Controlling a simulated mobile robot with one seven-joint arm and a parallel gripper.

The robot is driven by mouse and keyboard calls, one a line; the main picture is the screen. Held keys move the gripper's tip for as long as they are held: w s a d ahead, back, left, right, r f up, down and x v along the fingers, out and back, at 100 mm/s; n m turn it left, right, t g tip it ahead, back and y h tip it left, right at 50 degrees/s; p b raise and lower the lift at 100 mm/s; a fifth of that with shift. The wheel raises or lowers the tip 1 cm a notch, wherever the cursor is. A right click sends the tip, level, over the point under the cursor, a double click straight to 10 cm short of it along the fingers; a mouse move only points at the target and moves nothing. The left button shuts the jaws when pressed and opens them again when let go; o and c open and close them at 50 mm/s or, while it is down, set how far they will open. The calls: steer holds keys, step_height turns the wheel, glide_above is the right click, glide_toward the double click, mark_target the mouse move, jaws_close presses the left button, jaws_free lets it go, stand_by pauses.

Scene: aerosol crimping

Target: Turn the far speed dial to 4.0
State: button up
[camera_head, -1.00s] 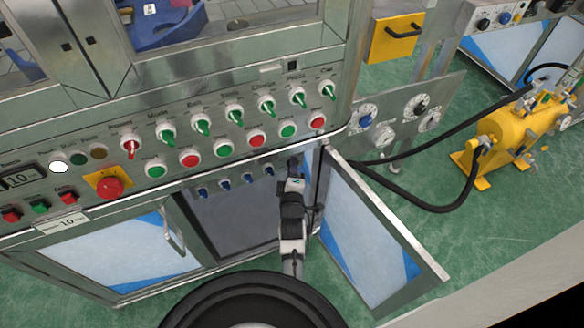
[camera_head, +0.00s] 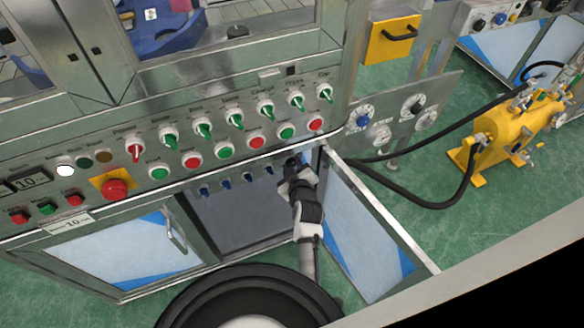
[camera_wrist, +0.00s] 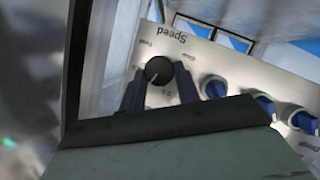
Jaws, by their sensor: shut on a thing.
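In the wrist view a round black dial (camera_wrist: 158,70) sits on a pale panel under the printed word "Speed". A pale pointer line shows on its face, but the scale figures are too blurred to read surely. My gripper (camera_wrist: 160,84) has one dark blue finger on each side of the dial, shut on it. In the head view my gripper (camera_head: 291,163) reaches into the open cabinet at the right end of a row of small blue knobs (camera_head: 247,177). The dial is hidden there by my gripper and arm.
More blue knobs (camera_wrist: 215,87) stand close beside the dial, to its right in the wrist view. The open cabinet door (camera_head: 370,225) stands right of my arm. The panel of switches and buttons (camera_head: 225,149) lies above, with a red emergency button (camera_head: 115,188).

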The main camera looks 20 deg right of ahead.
steer(key=shift+m+y, duration=0.4)
steer(key=shift+m, duration=0.1)
stand_by(0.3)
steer(key=o, duration=1)
